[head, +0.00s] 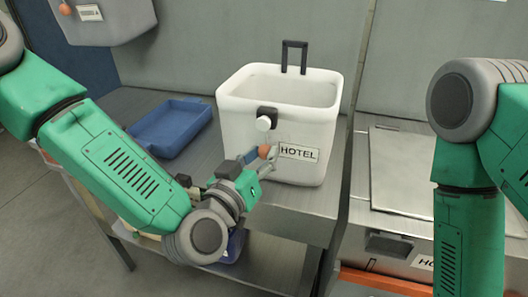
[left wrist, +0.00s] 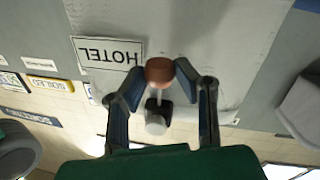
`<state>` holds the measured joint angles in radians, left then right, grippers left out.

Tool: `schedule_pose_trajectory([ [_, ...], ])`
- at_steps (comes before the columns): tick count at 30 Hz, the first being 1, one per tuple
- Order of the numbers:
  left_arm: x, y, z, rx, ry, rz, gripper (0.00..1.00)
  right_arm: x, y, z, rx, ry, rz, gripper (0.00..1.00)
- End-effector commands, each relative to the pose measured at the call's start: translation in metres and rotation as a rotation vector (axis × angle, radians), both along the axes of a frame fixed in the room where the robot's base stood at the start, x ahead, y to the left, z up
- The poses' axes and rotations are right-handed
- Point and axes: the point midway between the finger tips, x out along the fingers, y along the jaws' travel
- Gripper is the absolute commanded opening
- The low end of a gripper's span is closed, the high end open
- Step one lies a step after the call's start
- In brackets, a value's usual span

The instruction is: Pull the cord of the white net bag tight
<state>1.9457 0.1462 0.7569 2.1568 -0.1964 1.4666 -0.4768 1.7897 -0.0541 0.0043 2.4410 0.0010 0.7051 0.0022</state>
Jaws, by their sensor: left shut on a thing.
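The white bag (head: 235,130) stands upright and open-topped on a metal bench, with a HOTEL label on its front and a black handle at the back rim. It looks solid-walled, not netted. A black cord lock with a white knob (head: 264,123) sits on its front near the rim. Below it is an orange-brown cord ball (head: 264,151). My left gripper (head: 266,160) is shut on this ball. In the left wrist view, the ball (left wrist: 158,70) is between the fingertips, with a short pale cord running to the lock (left wrist: 157,108). My right gripper is out of view.
A blue tray (head: 168,128) lies on the bench left of the bag. A grey bag (head: 110,28) with a label and orange ball hangs at upper left. A metal lidded unit (head: 400,175) stands to the right. My right arm is at the right edge.

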Motion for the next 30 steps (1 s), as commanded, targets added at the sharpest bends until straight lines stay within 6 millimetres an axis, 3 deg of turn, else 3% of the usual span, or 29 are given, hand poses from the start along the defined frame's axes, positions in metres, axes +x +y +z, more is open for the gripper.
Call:
schedule_pose_trajectory([
  [1, 0.0, 0.001, -0.016, 0.004, 0.004, 0.001, 0.0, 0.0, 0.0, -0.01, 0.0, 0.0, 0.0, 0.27],
  [7, 0.0, 0.0, -0.055, 0.005, 0.003, 0.001, 0.0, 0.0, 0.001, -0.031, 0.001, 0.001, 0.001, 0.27],
  [17, 0.0, 0.0, -0.056, 0.003, 0.001, 0.001, 0.0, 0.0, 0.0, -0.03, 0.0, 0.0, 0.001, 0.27],
  [18, 0.0, -0.001, -0.056, 0.003, 0.001, 0.001, 0.4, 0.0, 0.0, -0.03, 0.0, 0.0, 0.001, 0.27],
  [19, 0.0, -0.001, -0.056, 0.003, 0.001, 0.0, 0.47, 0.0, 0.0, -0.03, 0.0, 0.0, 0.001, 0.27],
  [30, -0.003, 0.002, -0.056, 0.003, 0.001, 0.0, 0.47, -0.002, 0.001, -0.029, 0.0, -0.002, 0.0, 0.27],
])
